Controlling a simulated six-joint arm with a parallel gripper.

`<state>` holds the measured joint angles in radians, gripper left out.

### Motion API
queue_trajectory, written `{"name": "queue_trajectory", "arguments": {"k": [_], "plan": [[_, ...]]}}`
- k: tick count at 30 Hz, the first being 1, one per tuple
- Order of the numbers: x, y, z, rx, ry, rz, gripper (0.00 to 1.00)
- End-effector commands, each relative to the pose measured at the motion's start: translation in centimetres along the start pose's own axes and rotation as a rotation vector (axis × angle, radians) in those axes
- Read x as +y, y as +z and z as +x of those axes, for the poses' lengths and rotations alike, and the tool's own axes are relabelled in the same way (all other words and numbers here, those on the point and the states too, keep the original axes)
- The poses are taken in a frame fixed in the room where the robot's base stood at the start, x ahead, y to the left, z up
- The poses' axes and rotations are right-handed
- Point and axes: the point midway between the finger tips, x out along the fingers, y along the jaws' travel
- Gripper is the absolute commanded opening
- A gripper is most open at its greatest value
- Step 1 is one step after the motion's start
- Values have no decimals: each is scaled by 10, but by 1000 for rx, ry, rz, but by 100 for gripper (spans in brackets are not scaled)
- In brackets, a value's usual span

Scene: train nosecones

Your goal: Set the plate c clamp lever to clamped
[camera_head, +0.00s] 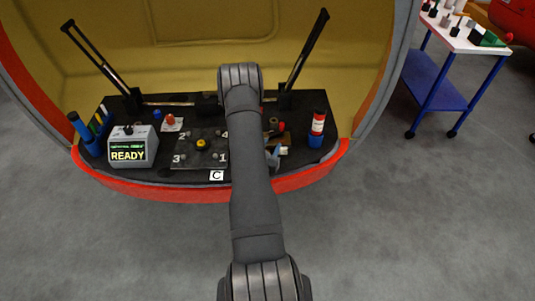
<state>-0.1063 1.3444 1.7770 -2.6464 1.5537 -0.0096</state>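The dark plate (190,158) lies flat on the black work surface inside the red-rimmed shell. It carries the numbers 3, 1 and 4, bolt-like knobs and a yellow-topped knob (201,143) in its middle. A white label with the letter C (217,175) sits at its front edge. My grey arm crosses the plate's right side and hides what lies behind it. A small blue-grey part (273,158) and a pale part (284,150) show just right of the arm; I cannot tell whether either belongs to the clamp lever. My gripper does not show.
A box reading READY (127,148) and a blue holder (86,134) stand left. A red button (170,122) sits behind the plate. Two black struts (305,55) rise at the back. A blue cart (440,85) is far right.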

Motion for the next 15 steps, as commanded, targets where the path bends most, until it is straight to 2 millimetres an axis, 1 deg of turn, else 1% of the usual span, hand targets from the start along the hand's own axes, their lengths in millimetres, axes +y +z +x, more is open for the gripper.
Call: {"name": "queue_trajectory", "arguments": {"k": [1,3,6,9,15], "plan": [[1,0,-10,3,3,-2,39],[0,-1,-21,2,2,-1,39],[0,0,-31,1,2,-1,39],[0,0,-37,1,0,0,39],[0,0,-38,0,0,1,39]]}}
